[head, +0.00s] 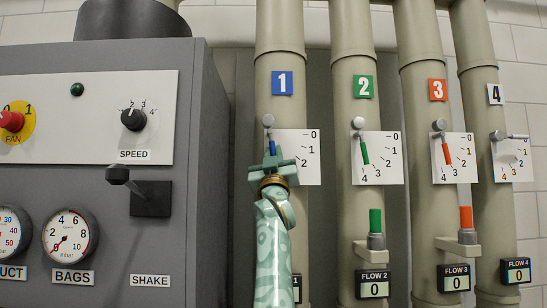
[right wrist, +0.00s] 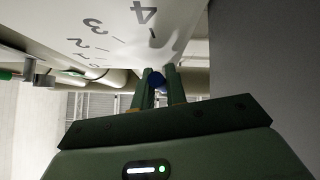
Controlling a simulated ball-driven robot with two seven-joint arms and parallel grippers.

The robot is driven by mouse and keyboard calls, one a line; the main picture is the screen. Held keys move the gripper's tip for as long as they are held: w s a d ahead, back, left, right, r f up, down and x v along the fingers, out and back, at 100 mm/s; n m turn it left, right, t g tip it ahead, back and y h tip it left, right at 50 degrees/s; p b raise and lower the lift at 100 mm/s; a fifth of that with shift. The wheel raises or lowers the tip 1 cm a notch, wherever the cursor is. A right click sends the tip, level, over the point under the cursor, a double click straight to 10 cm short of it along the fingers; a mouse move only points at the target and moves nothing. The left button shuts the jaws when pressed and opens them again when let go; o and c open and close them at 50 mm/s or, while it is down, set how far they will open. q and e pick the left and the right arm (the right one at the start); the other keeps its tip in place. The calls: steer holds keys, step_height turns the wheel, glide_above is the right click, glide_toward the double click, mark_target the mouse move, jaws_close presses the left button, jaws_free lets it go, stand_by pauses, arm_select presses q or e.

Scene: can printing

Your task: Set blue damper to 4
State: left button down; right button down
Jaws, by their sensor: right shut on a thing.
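The blue damper lever (head: 272,146) hangs almost straight down from its grey pivot on pipe 1, tilted slightly right. My right gripper (head: 273,160) comes up from below and is shut on the lever's lower part. In the right wrist view the lever's blue end (right wrist: 157,80) shows between the fingers. The white dial plate (head: 311,160) behind it shows 0, 1 and 2 in the head view; its lower left is hidden by my gripper. In the right wrist view the dial plate (right wrist: 110,25) shows the 4 close to the fingers. My left gripper is out of view.
Green lever (head: 364,153), orange lever (head: 446,154) and a grey lever stand on pipes 2 to 4 at the right. A grey cabinet (head: 200,150) with knobs, gauges and a shake handle (head: 118,175) stands close on the left. A flow 1 display is mostly hidden behind my arm.

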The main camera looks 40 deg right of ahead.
steer(key=c, duration=1.4)
jaws_free()
steer(key=shift+w+a, duration=0.1)
steer(key=shift+c, duration=0.2)
steer(key=shift+s+f, duration=0.25)
steer(key=b+v, duration=0.4)
steer(key=v, duration=1.1)
steer(key=shift+a+f, duration=0.25)
steer(key=shift+a, duration=0.05)
steer(key=shift+s, duration=0.1)
